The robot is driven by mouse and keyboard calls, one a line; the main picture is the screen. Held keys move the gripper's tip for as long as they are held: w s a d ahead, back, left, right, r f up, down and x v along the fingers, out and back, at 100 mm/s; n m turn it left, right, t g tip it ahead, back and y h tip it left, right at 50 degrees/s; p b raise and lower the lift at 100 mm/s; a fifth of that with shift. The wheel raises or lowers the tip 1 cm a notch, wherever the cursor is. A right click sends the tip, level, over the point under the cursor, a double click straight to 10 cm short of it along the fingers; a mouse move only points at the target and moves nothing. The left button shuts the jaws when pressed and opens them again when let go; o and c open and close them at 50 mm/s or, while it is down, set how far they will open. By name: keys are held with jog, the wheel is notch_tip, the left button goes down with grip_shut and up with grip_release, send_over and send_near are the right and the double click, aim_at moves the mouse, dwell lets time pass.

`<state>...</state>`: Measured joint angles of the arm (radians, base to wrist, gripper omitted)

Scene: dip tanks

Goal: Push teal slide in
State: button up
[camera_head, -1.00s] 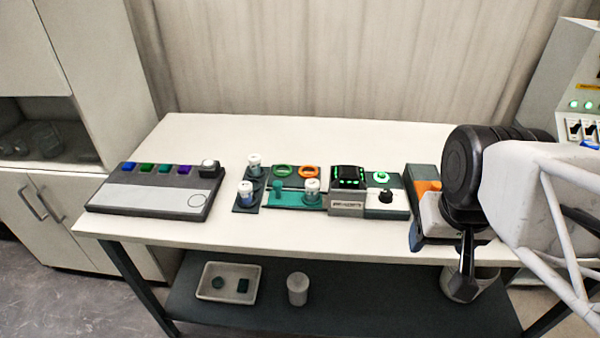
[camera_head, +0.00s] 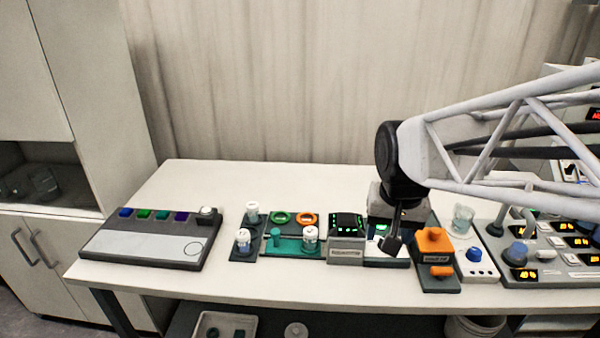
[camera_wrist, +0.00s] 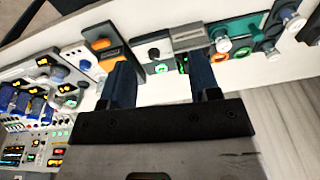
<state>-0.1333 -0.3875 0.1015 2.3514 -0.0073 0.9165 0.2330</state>
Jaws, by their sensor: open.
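The teal slide (camera_head: 291,248) is a flat teal plate with a small upright teal knob (camera_head: 276,236) at its left end. A white-capped vial (camera_head: 310,238) stands at its right end. The slide also shows at the upper right of the wrist view (camera_wrist: 247,27), partly hidden by other parts. My gripper (camera_head: 391,243) is right of the slide, over the module with the green light, and apart from the slide. In the wrist view my gripper (camera_wrist: 163,78) has its two dark fingers spread with nothing between them.
A black-topped display box (camera_head: 346,226) stands between the slide and my gripper. Green (camera_head: 281,218) and orange (camera_head: 307,219) rings lie behind the slide. Two vials stand on a dark plate (camera_head: 241,254) to its left. An orange-topped block (camera_head: 434,241) is right of my gripper. The table behind is clear.

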jog(key=w+a+f+g, duration=0.1)
jog(key=w+a+f, duration=0.3)
jog(key=w+a, duration=0.8)
jog(key=m, duration=0.2)
send_over(276, 230)
jog(key=shift+g, duration=0.4)
notch_tip(276, 230, down, 9)
jog(key=shift+a+f, duration=0.1)
jog(key=shift+f, duration=0.1)
jog(key=shift+f, duration=3.8)
grip_shut()
